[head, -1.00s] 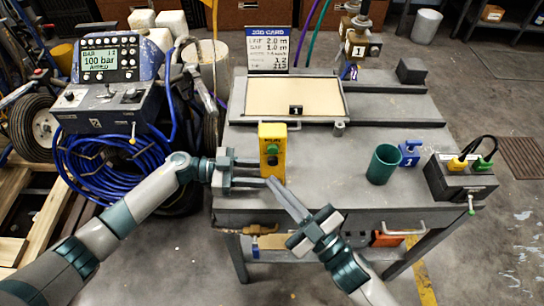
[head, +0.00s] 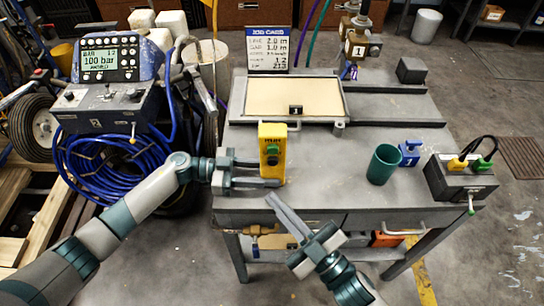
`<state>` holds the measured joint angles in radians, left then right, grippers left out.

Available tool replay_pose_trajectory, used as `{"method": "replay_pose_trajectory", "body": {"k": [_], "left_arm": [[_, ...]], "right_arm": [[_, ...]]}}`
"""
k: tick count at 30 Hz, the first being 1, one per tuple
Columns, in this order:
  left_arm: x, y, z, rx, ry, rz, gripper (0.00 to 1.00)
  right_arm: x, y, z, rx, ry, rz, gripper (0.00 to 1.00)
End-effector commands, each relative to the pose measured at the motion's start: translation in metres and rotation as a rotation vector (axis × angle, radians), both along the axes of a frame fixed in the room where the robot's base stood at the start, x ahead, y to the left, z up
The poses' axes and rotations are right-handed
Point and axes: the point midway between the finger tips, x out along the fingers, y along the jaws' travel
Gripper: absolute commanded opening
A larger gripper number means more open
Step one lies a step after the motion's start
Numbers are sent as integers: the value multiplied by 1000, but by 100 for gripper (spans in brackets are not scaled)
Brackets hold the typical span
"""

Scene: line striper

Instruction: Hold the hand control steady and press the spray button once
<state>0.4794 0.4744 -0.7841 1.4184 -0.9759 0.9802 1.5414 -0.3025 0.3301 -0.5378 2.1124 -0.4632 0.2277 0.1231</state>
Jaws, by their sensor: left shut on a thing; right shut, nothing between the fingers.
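The yellow hand control (head: 273,137) stands upright near the front left of the grey table, with a green button (head: 272,149) and a dark button (head: 272,160) on its front face. My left gripper (head: 270,174) comes in from the left and is shut on the lower part of the hand control. My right gripper (head: 272,200) is shut and empty, below and apart from the hand control, at the table's front edge. Its fingers point up and left. The label on the control is too small to read.
A green cup (head: 383,165), a blue block (head: 409,153) and a dark box with yellow and green plugs (head: 460,178) stand on the right of the table (head: 330,185). A job card (head: 269,50) stands behind a framed panel (head: 295,98). A machine with a 100 bar display (head: 105,62) is at left.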

Motion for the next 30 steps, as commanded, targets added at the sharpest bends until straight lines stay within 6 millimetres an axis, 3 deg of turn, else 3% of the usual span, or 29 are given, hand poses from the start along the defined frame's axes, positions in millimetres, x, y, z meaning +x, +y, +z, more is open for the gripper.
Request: {"method": "replay_pose_trajectory", "body": {"k": [7,8,10,23,30], "left_arm": [[0,0,0,0,0,0,9],[0,0,0,0,0,0,43],[0,0,0,0,0,0,58],[0,4,0,1,0,0,58],[0,30,2,2,1,2,58]], "right_arm": [[0,0,0,0,0,0,0],[0,0,0,0,0,0,0],[0,0,0,0,0,0,0],[0,0,0,0,0,0,0],[0,0,0,0,0,0,0]]}}
